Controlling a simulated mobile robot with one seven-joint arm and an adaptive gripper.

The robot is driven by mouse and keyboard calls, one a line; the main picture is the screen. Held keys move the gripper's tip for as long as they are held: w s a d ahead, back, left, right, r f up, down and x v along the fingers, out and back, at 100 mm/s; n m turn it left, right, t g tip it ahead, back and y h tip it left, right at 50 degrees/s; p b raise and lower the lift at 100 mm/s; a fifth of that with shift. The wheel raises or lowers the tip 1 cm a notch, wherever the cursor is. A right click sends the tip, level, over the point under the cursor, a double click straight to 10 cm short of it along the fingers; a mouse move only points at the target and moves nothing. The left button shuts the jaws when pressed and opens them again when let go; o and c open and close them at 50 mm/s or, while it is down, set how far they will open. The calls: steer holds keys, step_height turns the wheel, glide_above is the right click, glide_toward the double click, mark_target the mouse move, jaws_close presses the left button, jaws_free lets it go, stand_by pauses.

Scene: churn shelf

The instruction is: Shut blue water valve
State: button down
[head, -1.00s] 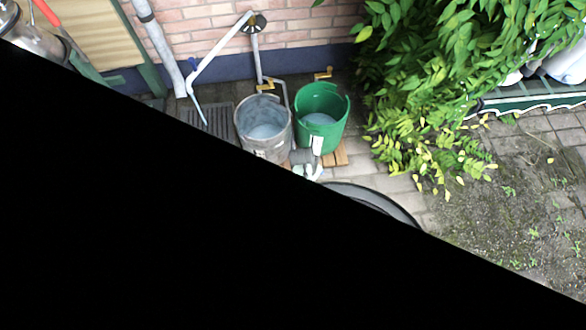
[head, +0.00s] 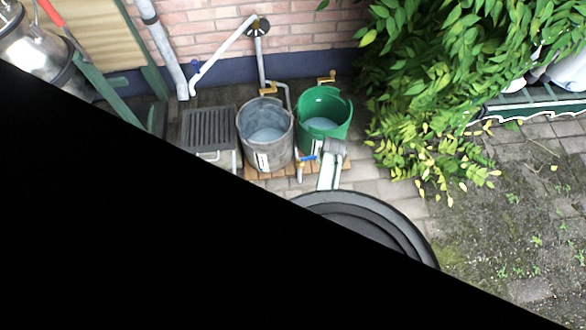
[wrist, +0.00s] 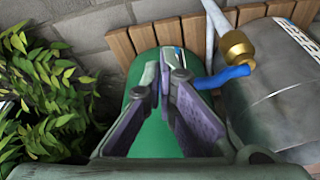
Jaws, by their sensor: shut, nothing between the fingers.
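The blue valve handle (wrist: 222,77) sits on a brass fitting (wrist: 237,47) on a pale pipe in the wrist view. In the head view a small blue handle (head: 307,158) shows on a white upright pipe in front of the buckets. My gripper (wrist: 160,75) is shut and empty, its fingertips together left of the blue handle. The right finger lies close beside the handle's end; whether they touch I cannot tell. What I take for my gripper or wrist (head: 333,150) is just right of the handle in the head view.
A grey metal bucket (head: 249,135) and a green bucket (head: 342,107) stand on wooden slats by the wall. A dark round tub (head: 400,220) lies in front. Leafy branches (head: 430,90) hang at the right. Black hides the head view's lower left.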

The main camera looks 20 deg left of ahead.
steer(key=shift+w, duration=0.3)
stand_by(0.5)
